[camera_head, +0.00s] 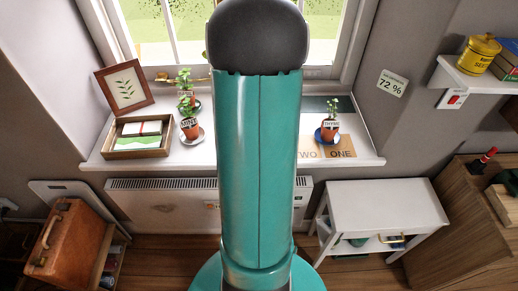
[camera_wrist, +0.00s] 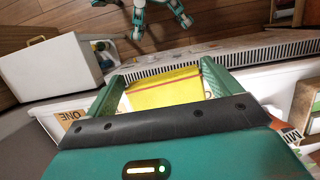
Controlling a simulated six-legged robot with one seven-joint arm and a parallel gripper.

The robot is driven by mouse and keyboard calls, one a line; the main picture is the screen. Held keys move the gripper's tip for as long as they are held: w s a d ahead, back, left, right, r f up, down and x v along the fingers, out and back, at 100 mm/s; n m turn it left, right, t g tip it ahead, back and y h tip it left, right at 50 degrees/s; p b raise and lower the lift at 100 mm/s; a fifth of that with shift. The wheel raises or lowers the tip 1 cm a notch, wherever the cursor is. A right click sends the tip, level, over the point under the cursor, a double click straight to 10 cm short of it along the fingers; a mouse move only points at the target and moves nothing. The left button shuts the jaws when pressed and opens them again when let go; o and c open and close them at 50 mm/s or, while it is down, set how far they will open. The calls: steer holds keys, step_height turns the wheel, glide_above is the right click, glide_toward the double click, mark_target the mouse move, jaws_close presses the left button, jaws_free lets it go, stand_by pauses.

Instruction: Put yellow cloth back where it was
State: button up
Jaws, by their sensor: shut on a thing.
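My gripper (camera_wrist: 164,76) shows in the wrist view with its two green fingers on either side of the yellow cloth (camera_wrist: 166,91). The cloth is flat and bright yellow, with a pinkish line across it. It lies between the fingers, over or just above the windowsill; I cannot tell whether it touches the sill. In the head view my own arm hides the gripper and the cloth. The white windowsill (camera_head: 228,153) carries the ONE card (camera_head: 342,147), which also shows left of the gripper in the wrist view (camera_wrist: 73,115).
A MINT pot (camera_head: 190,127) stands left of my arm and a THYME pot (camera_head: 330,128) right. A wooden box (camera_head: 124,153) and leaf picture (camera_head: 124,88) occupy the sill's left end. Below are a radiator (camera_head: 160,199) and a white side table (camera_head: 385,205).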

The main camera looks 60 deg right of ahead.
steer(key=shift+m+y, duration=0.3)
steer(key=shift+m, duration=0.2)
steer(key=w+d+f, duration=0.1)
steer(key=d+f, duration=0.1)
steer(key=d, duration=0.2)
steer(key=w+d+f, duration=0.1)
steer(key=d+f, duration=0.2)
steer(key=w+d+f, duration=0.1)
steer(key=d+f, duration=0.2)
steer(key=d, duration=0.1)
steer(key=shift+w+d+f, duration=0.1)
steer(key=shift+d+f, duration=0.05)
steer(key=shift+d, duration=0.2)
steer(key=shift+w+d+f, duration=0.2)
steer(key=shift+d+f, duration=0.1)
steer(key=shift+f, duration=1.6)
steer(key=shift+f, duration=0.1)
steer(key=o, duration=1.2)
steer(key=v, duration=1.2)
steer(key=shift+a, duration=0.1)
